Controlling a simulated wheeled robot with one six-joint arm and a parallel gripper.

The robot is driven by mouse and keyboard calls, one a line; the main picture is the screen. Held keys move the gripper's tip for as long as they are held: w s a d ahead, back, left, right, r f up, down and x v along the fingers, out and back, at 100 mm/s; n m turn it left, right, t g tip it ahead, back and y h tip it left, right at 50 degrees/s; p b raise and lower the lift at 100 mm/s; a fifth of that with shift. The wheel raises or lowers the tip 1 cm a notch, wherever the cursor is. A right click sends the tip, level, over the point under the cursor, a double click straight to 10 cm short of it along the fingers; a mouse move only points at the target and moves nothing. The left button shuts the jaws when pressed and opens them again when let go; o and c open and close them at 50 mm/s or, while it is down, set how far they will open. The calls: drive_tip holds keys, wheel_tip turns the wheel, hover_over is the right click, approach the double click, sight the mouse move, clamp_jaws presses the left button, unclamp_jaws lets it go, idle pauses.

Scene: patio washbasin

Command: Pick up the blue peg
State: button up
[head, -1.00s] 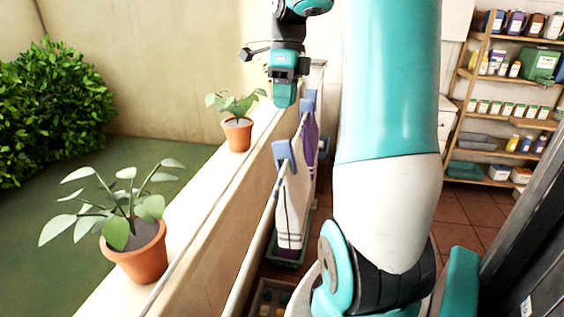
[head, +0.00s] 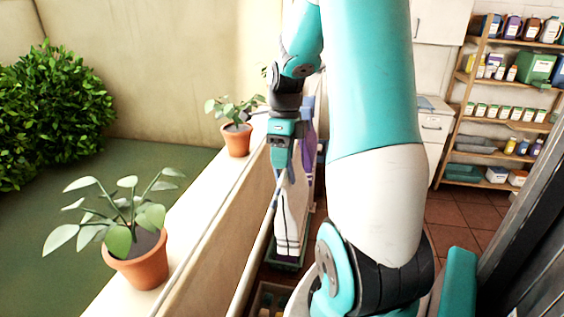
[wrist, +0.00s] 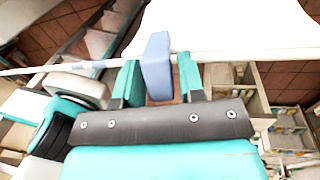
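The blue peg (wrist: 157,62) sits on the pale line, at the white cloth hanging there, in the wrist view. My gripper (wrist: 160,76) has its two teal fingers on either side of the peg.
The line (head: 257,245) runs along a pale ledge with two potted plants (head: 137,262) (head: 236,140). A purple cloth (head: 308,150) hangs behind the white one. A green basket (head: 288,262) stands below. Shelves (head: 505,115) stand at the right.

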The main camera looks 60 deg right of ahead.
drive_tip(key=c, duration=0.7)
drive_tip(key=shift+o, duration=0.2)
drive_tip(key=shift+r, duration=0.2)
wheel_tip(320, 180, up, 20)
drive_tip(key=p, duration=0.3)
drive_tip(key=shift+f, duration=0.15)
